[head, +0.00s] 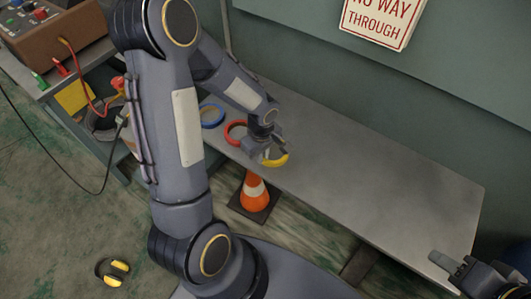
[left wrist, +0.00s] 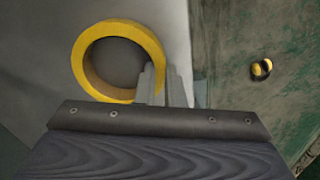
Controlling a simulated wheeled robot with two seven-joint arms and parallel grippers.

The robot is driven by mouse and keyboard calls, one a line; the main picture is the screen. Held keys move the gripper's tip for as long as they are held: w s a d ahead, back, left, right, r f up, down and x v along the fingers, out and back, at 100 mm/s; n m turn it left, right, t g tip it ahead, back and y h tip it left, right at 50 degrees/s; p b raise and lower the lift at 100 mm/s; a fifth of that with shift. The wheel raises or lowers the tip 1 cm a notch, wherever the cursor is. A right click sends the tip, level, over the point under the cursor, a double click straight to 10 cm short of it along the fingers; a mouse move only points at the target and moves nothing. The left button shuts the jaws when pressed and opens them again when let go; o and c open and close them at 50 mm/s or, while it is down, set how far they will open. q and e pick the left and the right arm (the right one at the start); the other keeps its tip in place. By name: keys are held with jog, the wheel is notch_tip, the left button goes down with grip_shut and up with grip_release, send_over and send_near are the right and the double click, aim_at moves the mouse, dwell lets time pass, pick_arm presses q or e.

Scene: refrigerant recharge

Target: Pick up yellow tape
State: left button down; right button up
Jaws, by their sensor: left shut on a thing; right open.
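The yellow tape (head: 277,161) is a ring at the near edge of the grey bench in the head view. It also shows as a large ring in the left wrist view (left wrist: 79,62). My left gripper (head: 268,152) is shut on one side of the ring's wall, and its fingers (left wrist: 163,85) overlap the ring's right side in the left wrist view. I cannot tell whether the tape touches the bench. My right gripper (head: 449,266) is open and empty at the lower right, partly cut off by the frame.
A red tape ring (head: 232,126) and a blue one (head: 204,123) lie on the bench to the left. An orange cone (head: 254,190) stands below the bench's near edge. Yellow-black earmuffs (head: 106,279) lie on the floor. The grey bench (head: 390,200) is bare to the right.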

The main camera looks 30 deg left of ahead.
pick_arm(q)
jog(key=shift+r, duration=0.4)
notch_tip(320, 180, up, 3)
jog(key=shift+s+f, duration=0.1)
jog(key=shift+s, duration=0.05)
jog(key=s+d+r, duration=0.3)
jog(key=s+r, duration=0.6)
jog(key=s, duration=0.4)
jog(key=shift+s+d, duration=0.2)
jog(key=shift+w+r, duration=0.1)
